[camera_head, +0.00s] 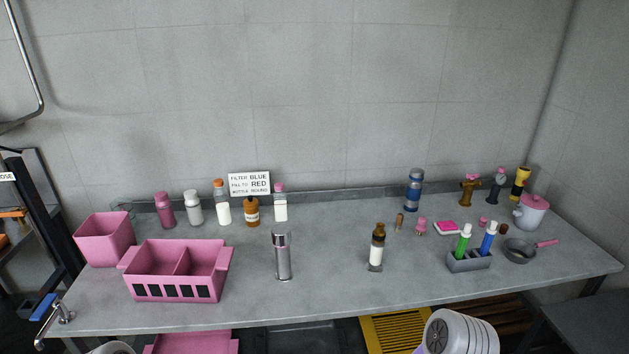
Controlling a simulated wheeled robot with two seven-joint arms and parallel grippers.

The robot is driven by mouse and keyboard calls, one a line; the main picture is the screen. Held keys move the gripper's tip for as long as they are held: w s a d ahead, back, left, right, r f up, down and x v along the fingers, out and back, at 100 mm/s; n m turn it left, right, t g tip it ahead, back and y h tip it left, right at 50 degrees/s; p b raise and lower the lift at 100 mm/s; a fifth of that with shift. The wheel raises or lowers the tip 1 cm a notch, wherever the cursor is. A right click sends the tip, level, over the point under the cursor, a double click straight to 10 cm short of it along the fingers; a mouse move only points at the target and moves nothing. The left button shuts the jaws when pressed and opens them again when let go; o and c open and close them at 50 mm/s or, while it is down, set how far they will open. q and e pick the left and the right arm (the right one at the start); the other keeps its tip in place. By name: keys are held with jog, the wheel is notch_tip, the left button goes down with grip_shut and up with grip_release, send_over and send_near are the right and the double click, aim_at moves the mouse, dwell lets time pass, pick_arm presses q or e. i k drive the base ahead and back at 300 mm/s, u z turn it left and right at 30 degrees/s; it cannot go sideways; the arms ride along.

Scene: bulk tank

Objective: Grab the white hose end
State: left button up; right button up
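I cannot make out a white hose end in the head view. A partly cut-off white sign (7,176) at the left edge reads "OSE". Below it is a dark rack (38,215) with orange-brown items, cut off by the frame edge. A blue-handled metal fitting (44,307) is at the table's front left corner.
A grey table (330,295) holds a pink bin (104,240), a pink divided caddy (178,286), a metal cylinder (282,257), bottles, a pan (519,250) and a pot (530,211). The table's front middle is clear.

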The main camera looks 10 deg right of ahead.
aim_at(375, 265)
jog(key=z, duration=0.4)
jog(key=k, duration=0.5)
jog(key=z, duration=0.9)
jog(key=i, duration=0.6)
jog(key=u, duration=0.85)
jog(key=i, duration=0.9)
jog(key=u, duration=0.9)
